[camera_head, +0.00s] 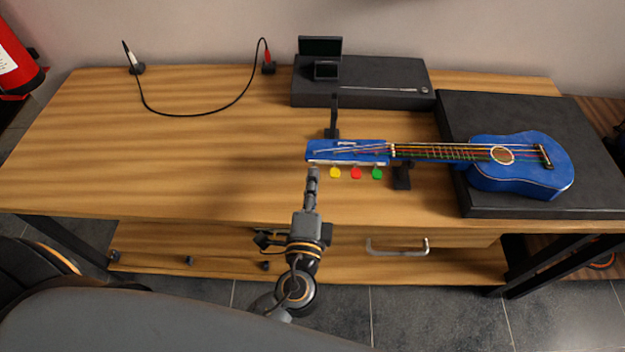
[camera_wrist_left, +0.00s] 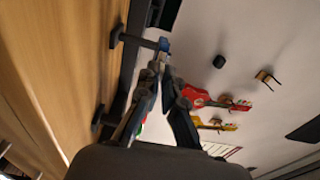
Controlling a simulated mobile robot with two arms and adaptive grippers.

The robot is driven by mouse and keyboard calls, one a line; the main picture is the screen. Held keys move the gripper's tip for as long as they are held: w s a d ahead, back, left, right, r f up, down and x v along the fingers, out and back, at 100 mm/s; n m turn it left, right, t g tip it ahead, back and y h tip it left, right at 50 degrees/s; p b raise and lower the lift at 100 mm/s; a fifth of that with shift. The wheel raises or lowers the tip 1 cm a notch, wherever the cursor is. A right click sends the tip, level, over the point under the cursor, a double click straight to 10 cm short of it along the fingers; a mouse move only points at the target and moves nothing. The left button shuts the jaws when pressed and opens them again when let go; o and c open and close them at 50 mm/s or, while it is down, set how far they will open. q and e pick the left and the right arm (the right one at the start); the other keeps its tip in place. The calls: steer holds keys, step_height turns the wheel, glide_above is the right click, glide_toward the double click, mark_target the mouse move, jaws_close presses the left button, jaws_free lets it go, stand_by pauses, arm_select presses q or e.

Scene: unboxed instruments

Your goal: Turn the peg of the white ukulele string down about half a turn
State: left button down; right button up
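The blue ukulele (camera_head: 520,170) lies with its body on a black board and its neck pointing left. Its blue headstock (camera_head: 345,150) rests by black supports; its end shows in the wrist view (camera_wrist_left: 164,44). Yellow (camera_head: 335,173), red (camera_head: 356,173) and green (camera_head: 377,173) pegs stick out from the headstock's front edge. My left gripper (camera_head: 313,170) is at the leftmost peg position on that edge. In the wrist view its fingers (camera_wrist_left: 160,68) converge on a small pale piece, seemingly the white peg, mostly hidden between the tips. My right gripper is out of view.
A black box (camera_head: 390,75) with a small raised screen stands at the back. A black cable (camera_head: 190,114) lies at the back left. Black supports (camera_head: 402,176) stand under the neck. The left part of the wooden table (camera_head: 130,175) is clear.

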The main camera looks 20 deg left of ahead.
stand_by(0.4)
arm_select(q)
steer(key=m+p, duration=0.3)
steer(key=shift+r+m, duration=0.25)
steer(key=shift+m, duration=0.05)
steer(key=m+p, duration=0.3)
steer(key=m, duration=0.1)
steer(key=shift+m+g+p, duration=0.3)
steer(key=shift+p, duration=0.1)
steer(key=m+p, duration=0.3)
steer(key=m, duration=0.1)
steer(key=m+y+p, duration=0.1)
steer(key=m+p, duration=0.2)
steer(key=m, duration=0.1)
steer(key=shift+d+p, duration=0.1)
steer(key=shift+p, duration=0.3)
steer(key=m+p, duration=0.3)
steer(key=m, duration=0.3)
steer(key=m+y+p, duration=0.1)
steer(key=m+p, duration=0.2)
steer(key=m, duration=0.3)
steer(key=m+p, duration=0.2)
steer(key=m, duration=0.3)
steer(key=shift+f+m+p, duration=0.25)
steer(key=shift+m+p, duration=0.15)
